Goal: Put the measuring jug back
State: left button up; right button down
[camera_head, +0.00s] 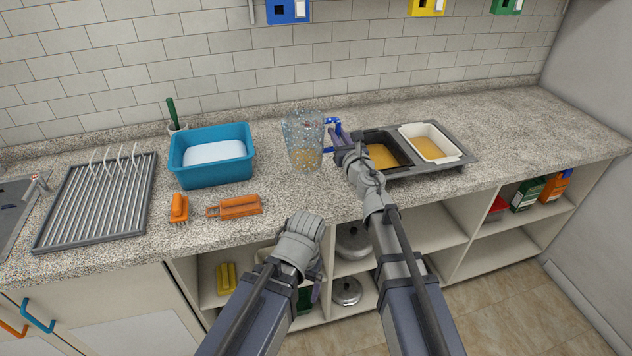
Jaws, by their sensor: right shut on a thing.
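The measuring jug (302,144) is clear, with a blue handle, and is upright over the middle of the counter. My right gripper (335,135) is shut on the jug's handle, on the jug's right side. I cannot tell whether the jug's base touches the counter. My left arm ends low in front of the counter edge. Only a small part of my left gripper (316,291) shows below its wrist, and its jaws are hidden.
A blue basin (177,160) and orange brushes (236,207) are left of the jug. A dark tray (461,158) with food-filled pans is close on the right. A dish rack (60,238) stands far left. The far right counter is clear. Open shelves below hold lidded pots.

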jog(key=shift+f+b, duration=4.75)
jog(key=shift+f, duration=0.2)
jog(key=shift+f, duration=0.15)
jog(key=c, duration=0.8)
grip_release()
jog(key=shift+r, duration=0.25)
jog(key=v, duration=0.7)
jog(key=shift+s+d+f, duration=0.1)
jog(key=shift+s, duration=0.2)
